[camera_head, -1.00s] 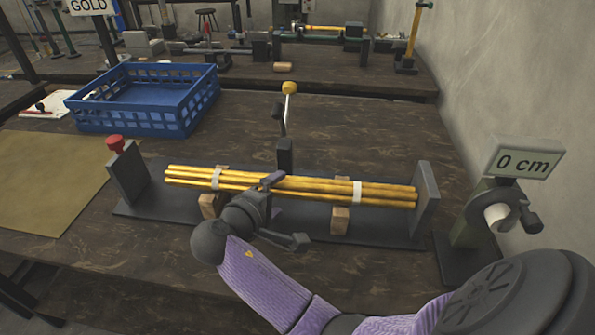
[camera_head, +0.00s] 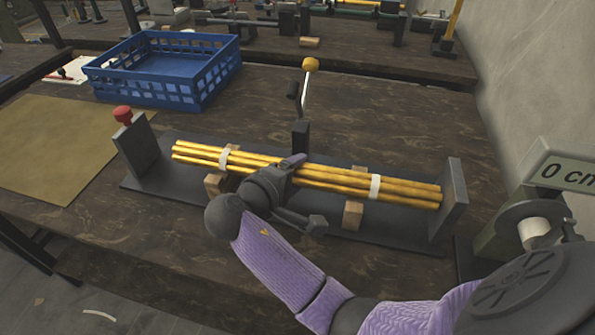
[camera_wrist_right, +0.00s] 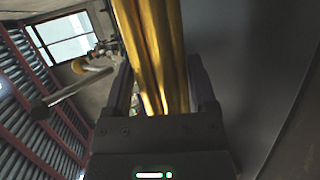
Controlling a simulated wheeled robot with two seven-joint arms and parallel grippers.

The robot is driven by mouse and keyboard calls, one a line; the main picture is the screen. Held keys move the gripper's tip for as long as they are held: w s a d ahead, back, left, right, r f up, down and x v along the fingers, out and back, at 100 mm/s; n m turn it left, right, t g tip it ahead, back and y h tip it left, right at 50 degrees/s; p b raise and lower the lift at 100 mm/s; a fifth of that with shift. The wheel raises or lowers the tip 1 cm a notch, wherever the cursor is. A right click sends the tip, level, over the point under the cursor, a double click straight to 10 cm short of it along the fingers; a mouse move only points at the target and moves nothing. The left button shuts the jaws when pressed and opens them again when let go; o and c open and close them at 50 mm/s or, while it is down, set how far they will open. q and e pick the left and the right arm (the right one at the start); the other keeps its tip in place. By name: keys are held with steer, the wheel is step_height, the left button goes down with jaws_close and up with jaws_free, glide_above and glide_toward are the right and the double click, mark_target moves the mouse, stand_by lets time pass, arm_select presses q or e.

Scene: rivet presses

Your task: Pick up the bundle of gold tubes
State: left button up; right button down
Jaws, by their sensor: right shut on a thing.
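The bundle of gold tubes (camera_head: 330,180) lies lengthwise over the dark jig, tied with two white bands and level with its wooden blocks. My right gripper (camera_head: 291,168) is shut around the bundle near its middle, left of centre. In the right wrist view the gold tubes (camera_wrist_right: 158,50) run between the two fingers (camera_wrist_right: 160,90). I cannot tell whether the bundle is still touching the blocks. My left gripper is not in view.
The dark jig (camera_head: 150,187) has an upright plate at each end, a red knob (camera_head: 122,114) at left and a yellow-knobbed lever (camera_head: 310,65) behind. A blue crate (camera_head: 165,95) stands back left. A "0 cm" display (camera_head: 565,170) stands at right near the wall.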

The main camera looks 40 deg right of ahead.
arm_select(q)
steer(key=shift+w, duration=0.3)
